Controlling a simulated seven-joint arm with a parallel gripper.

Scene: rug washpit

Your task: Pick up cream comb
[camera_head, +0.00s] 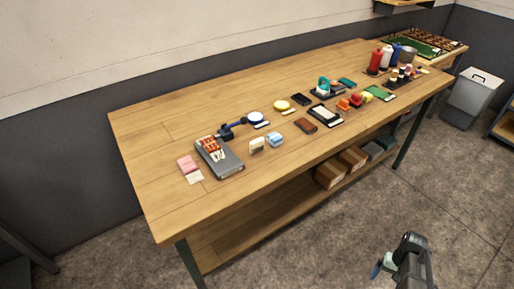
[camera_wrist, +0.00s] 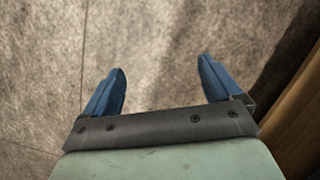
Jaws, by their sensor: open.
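A small cream piece (camera_head: 257,146) stands on the wooden table (camera_head: 150,150), right of a grey tray-like box, in the head view. It may be the cream comb, but it is too small to tell its teeth. My gripper shows in the wrist view (camera_wrist: 161,82) with its two blue fingers wide apart and nothing between them. Below it is bare floor. In the head view my gripper (camera_head: 377,269) is low at the bottom right, in front of the table and well away from the cream piece.
A grey box (camera_head: 228,166) with red and cream items lies left of the cream piece. A light blue block (camera_head: 275,139) is close on its right. Pink blocks (camera_head: 187,163), a brown block (camera_head: 306,125) and bottles (camera_head: 375,61) are also on the table. The front left tabletop is clear.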

